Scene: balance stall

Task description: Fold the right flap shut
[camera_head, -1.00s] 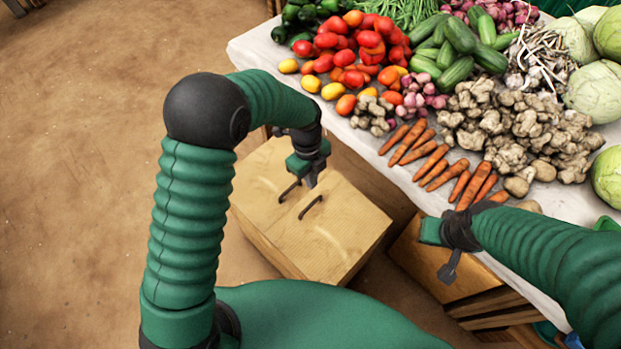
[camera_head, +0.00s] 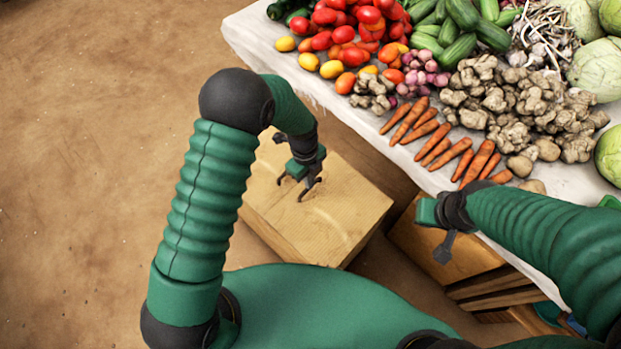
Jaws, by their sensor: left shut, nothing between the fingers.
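A light wooden box (camera_head: 345,215) stands on the ground below the stall table. Its top looks flat, with no raised flap that I can make out. The seam between flaps is not clear. My right gripper (camera_head: 443,246) hangs to the right of the box, near the table's front edge, touching nothing I can see. Its fingers are too small to judge.
The stall table (camera_head: 330,98) has a white cloth and bears tomatoes (camera_head: 350,30), carrots (camera_head: 425,135), ginger (camera_head: 515,105) and cabbages (camera_head: 600,70). A wooden crate (camera_head: 470,265) stands below its edge at the right. The dirt ground (camera_head: 90,150) at the left is clear.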

